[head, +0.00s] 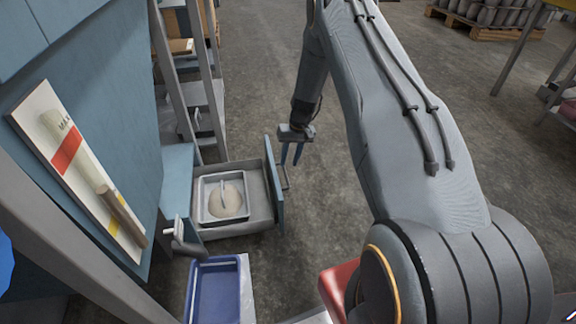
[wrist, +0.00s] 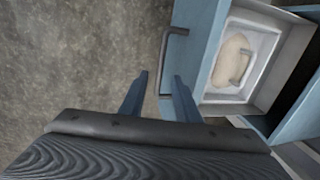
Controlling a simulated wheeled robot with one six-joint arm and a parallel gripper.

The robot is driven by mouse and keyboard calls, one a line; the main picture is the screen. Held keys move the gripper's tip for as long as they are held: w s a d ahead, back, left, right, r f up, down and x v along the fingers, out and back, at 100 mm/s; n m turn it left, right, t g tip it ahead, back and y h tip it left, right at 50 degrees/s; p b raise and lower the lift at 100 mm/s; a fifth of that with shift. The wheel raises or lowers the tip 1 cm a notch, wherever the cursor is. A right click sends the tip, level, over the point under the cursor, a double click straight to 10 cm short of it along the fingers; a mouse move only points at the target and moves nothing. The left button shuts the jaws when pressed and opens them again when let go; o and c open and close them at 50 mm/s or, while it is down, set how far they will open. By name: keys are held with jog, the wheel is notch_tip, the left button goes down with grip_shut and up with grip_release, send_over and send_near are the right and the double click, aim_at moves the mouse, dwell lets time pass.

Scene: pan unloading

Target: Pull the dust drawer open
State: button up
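The dust drawer (head: 252,221) stands pulled out of the blue cabinet, with its inside exposed. It also shows in the wrist view (wrist: 273,20). Its blue front panel (head: 274,185) carries a thin grey bar handle (wrist: 164,62). Inside sits a light grey pan (head: 205,199) with a beige heap (head: 226,203) and a small grip. My gripper (head: 290,164) is just outside the front panel, near the handle. Its two blue fingers are apart in the wrist view (wrist: 160,75), with part of the handle appearing between them. I cannot tell whether they touch it.
A blue tray (head: 213,292) lies in front of the drawer, near the picture's bottom. A grey lever (head: 183,240) sticks out at the cabinet's corner. Metal rack posts (head: 172,75) stand behind. The concrete floor right of the drawer is clear.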

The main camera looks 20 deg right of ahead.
jog(key=shift+d+r, duration=0.25)
jog(key=shift+r, duration=1)
jog(key=shift+a+r, duration=0.1)
